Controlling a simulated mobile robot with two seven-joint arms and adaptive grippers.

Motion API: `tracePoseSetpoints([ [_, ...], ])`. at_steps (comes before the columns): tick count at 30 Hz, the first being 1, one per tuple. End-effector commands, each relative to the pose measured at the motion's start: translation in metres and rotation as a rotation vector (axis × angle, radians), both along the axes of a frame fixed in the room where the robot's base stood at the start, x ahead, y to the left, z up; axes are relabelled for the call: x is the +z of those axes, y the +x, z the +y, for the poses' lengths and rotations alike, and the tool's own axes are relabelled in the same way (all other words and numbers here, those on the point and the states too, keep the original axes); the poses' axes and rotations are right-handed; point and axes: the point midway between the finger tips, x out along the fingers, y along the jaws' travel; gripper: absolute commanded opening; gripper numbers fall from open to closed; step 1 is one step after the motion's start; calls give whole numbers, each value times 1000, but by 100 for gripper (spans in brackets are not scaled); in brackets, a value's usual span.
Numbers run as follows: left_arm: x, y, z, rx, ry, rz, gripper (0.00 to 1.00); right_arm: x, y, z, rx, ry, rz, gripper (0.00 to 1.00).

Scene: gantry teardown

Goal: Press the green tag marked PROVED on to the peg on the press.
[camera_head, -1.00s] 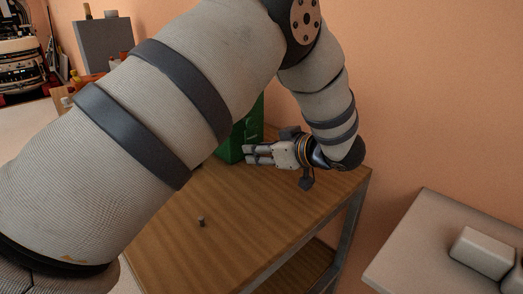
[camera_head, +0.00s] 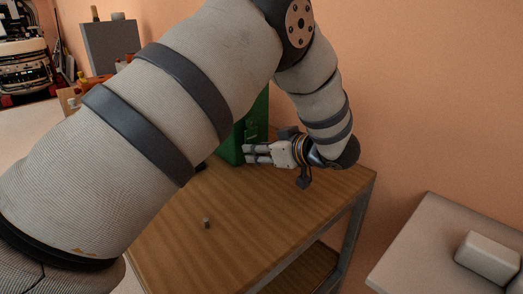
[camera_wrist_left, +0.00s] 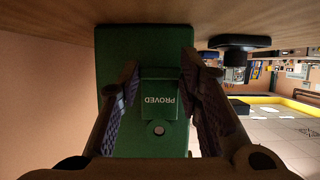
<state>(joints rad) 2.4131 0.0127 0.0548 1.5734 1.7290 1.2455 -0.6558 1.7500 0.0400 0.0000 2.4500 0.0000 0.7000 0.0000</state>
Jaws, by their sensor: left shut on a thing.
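The green press (camera_head: 257,112) stands at the back of the wooden table, partly hidden behind my left arm. My left gripper (camera_head: 250,153) is at its front face, fingers pointing left. In the left wrist view, which is upside down, the green tag (camera_wrist_left: 160,103) marked PROVED lies between the two fingers of my left gripper (camera_wrist_left: 160,95), with the green press (camera_wrist_left: 145,42) right behind it. The gripper is shut on the tag. A pale round spot shows below the lettering; I cannot tell whether it is a hole or the peg's end. My right gripper is out of view.
The wooden table (camera_head: 240,205) has a small grey stub (camera_head: 207,223) on its clear front part. A black knob-like object (camera_wrist_left: 240,42) stands beside the press. A pale table (camera_head: 420,255) with a white block (camera_head: 487,256) is at right.

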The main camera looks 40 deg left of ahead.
Motion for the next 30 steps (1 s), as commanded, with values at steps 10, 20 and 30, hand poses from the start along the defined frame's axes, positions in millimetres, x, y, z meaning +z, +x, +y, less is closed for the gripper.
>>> tracePoseSetpoints([
  [10, 1, 1, 9, 1, 1, -1, 48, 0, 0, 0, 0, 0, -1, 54],
  [20, 1, 1, 8, 0, 1, -1, 56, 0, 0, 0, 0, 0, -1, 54],
  [30, 31, -5, -61, -3, 1, -3, 56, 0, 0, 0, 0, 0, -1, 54],
])
